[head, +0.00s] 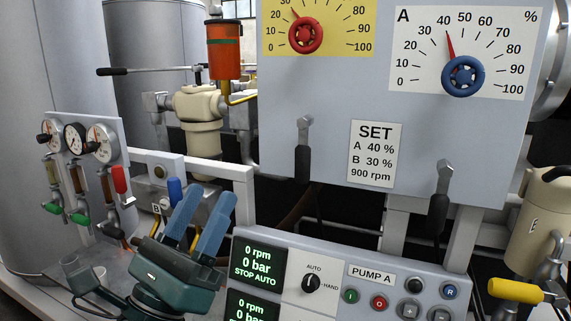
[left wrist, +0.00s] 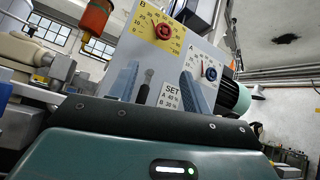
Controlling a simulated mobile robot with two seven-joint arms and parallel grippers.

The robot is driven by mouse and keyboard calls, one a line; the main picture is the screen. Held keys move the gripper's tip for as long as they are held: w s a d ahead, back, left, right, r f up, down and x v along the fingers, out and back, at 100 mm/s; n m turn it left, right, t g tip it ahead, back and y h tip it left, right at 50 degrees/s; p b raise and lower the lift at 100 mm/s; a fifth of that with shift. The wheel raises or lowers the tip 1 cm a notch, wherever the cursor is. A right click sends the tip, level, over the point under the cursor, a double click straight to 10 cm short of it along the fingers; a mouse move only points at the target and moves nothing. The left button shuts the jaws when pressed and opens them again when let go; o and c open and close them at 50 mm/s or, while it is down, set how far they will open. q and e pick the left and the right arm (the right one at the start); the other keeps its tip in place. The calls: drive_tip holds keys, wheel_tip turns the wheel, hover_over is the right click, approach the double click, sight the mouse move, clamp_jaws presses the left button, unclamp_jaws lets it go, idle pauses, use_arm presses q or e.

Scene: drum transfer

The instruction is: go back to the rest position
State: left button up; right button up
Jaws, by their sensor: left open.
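My left gripper (head: 200,222) is in the lower left of the head view, its two blue fingers pointing up and apart. It is open with nothing between the fingers. It stands in front of the pipework, left of the pump screens. In the left wrist view the fingers (left wrist: 153,88) also show spread, with the grey panel behind them. My right gripper is in neither view.
A grey panel (head: 345,98) carries a red knob (head: 306,34), a blue knob (head: 463,76) and two levers. Below it is the Pump A control box (head: 372,272). Gauges (head: 75,138) and valves stand at left. A yellow handle (head: 515,290) is at lower right.

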use_arm(q)
drive_tip(key=w+a+f+n+g+y+p, duration=0.2)
drive_tip(key=f+n+y+p, duration=0.3)
drive_tip(key=n, duration=0.5)
drive_tip(key=w+a+f+n+g+y+p, duration=0.15)
drive_tip(key=f+n+y+p, duration=0.25)
drive_tip(key=f+n, duration=0.45)
drive_tip(key=s+f+n+g+p, duration=0.7)
drive_tip(key=s+f+n, duration=0.7)
drive_tip(key=n, duration=0.4)
drive_tip(key=shift+s+a+f+g+y+p, duration=0.2)
drive_tip(key=shift+a+g+y+p, duration=0.15)
drive_tip(key=shift+g, duration=0.6)
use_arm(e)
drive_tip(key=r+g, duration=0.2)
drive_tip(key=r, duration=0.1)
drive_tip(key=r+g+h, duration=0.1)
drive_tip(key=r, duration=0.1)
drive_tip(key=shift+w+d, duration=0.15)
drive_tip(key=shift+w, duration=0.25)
use_arm(q)
drive_tip(key=shift+d, duration=0.1)
